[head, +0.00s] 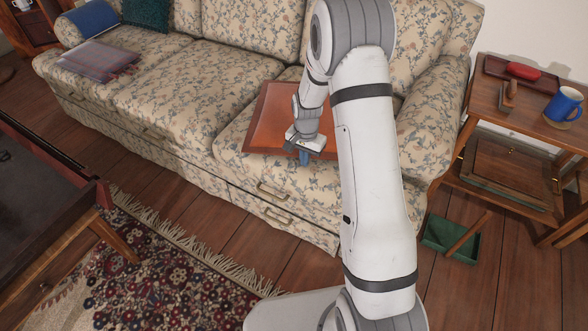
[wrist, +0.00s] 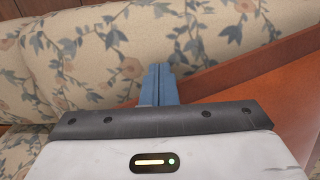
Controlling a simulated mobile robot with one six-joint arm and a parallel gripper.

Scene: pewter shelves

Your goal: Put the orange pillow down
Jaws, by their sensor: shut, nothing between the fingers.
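My gripper (head: 304,158) is at the pillow's front edge, pointing down. In the wrist view its blue fingers (wrist: 158,72) are pressed together with nothing between them. They are beside the pillow's edge, with floral fabric behind. I cannot tell whether they touch the pillow.
A side table at right holds a red object (head: 523,71) and a blue mug (head: 563,105). A green tray (head: 447,237) lies on the floor.

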